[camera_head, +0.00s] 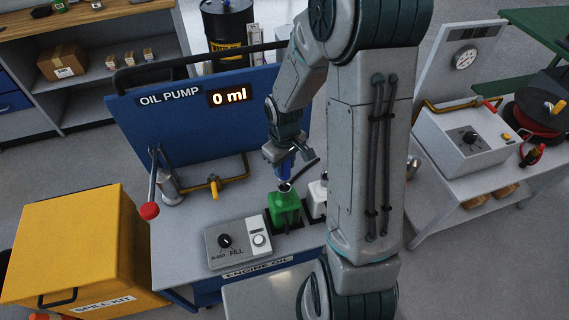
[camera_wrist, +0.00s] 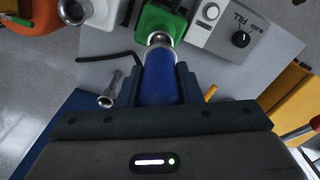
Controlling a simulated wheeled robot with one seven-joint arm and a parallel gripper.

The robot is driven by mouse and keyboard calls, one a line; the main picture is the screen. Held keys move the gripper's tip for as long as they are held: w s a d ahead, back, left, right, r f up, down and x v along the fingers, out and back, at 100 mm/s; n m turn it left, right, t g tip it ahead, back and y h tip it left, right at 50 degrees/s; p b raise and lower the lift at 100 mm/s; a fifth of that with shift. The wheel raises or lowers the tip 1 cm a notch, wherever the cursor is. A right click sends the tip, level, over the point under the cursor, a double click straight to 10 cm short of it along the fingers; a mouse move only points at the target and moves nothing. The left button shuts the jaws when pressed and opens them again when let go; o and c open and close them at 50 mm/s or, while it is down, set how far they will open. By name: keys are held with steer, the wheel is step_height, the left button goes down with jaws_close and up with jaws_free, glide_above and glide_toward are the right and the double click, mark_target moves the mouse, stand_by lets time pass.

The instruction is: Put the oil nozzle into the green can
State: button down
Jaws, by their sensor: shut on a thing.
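My gripper (camera_head: 284,153) is shut on the blue oil nozzle (camera_head: 284,167), which also shows between the fingers in the wrist view (camera_wrist: 160,82). The nozzle points down towards the green can (camera_head: 285,212), which stands in a dark slot on the oil pump bench. In the wrist view, a silvery ring lies between the blue grip and the green can (camera_wrist: 158,20). The nozzle is lined up with the can's mouth. I cannot tell whether its tip is inside the mouth or just above it.
A white can (camera_head: 318,196) stands close on the right of the green can, partly behind my arm. The fill control box (camera_head: 238,241) is in front at left. The blue pump panel (camera_head: 185,120) reads 0 ml. A red-knobbed lever (camera_head: 150,210) stands at the left.

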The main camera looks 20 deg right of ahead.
steer(key=shift+f, duration=0.2)
steer(key=shift+f+b, duration=1.95)
steer(key=shift+f, duration=0.05)
steer(key=shift+c, duration=2.3)
jaws_free()
step_height(320, 180, up, 11)
steer(key=p, duration=0.8)
steer(key=shift+p, duration=0.3)
